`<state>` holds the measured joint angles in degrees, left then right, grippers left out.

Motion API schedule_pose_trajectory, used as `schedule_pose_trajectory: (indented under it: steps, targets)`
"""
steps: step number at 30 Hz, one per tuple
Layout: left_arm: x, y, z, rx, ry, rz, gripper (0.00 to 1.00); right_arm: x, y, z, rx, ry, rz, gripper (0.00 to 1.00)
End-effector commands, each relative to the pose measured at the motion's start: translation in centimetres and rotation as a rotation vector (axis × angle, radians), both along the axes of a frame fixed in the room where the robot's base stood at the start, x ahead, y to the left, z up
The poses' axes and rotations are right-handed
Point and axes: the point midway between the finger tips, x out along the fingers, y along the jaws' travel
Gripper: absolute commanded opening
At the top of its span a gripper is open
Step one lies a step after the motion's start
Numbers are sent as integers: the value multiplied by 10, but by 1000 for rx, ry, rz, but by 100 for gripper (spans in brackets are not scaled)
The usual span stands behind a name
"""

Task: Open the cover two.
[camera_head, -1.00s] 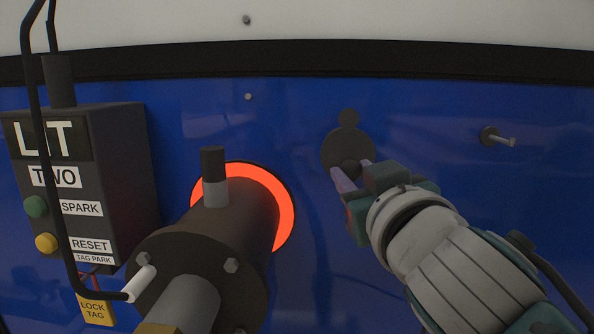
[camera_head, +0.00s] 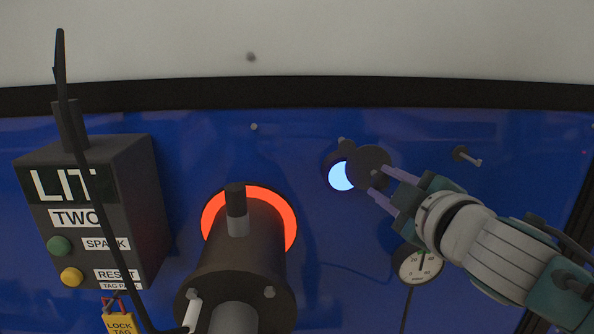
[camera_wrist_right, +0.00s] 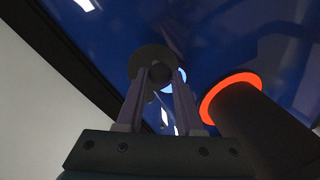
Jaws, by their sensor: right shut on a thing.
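The round dark cover (camera_head: 364,165) sits on the blue wall, swung to the right of its pivot. It partly uncovers a round port (camera_head: 341,176) that glows pale blue-white. My right gripper (camera_head: 378,183) is at the cover, its two fingers shut on the small knob in the cover's middle. In the right wrist view the cover (camera_wrist_right: 153,63) lies at the fingertips, with the bright port showing behind its right edge. The knob is mostly hidden between the fingers. My left gripper is not in view.
A dark flanged burner pipe (camera_head: 243,245) with a glowing orange ring (camera_head: 283,215) juts out left of the cover. A control box (camera_head: 90,210) marked LIT and TWO stands farther left. A peg (camera_head: 467,156) and a round gauge (camera_head: 420,265) are near my right arm.

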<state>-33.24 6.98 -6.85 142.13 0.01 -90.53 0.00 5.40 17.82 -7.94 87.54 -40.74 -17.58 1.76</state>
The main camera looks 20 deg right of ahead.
Motion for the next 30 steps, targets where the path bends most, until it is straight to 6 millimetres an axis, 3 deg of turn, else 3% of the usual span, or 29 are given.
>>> schedule_pose_trajectory:
  steps: [1,15,30]
  targets:
    - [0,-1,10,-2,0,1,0,0,-1,9,-44,10,3,0]
    - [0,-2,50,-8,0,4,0,-3,-12,33,-471,133,0,0]
    - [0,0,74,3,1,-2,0,-3,-12,52,-801,229,-1,0]
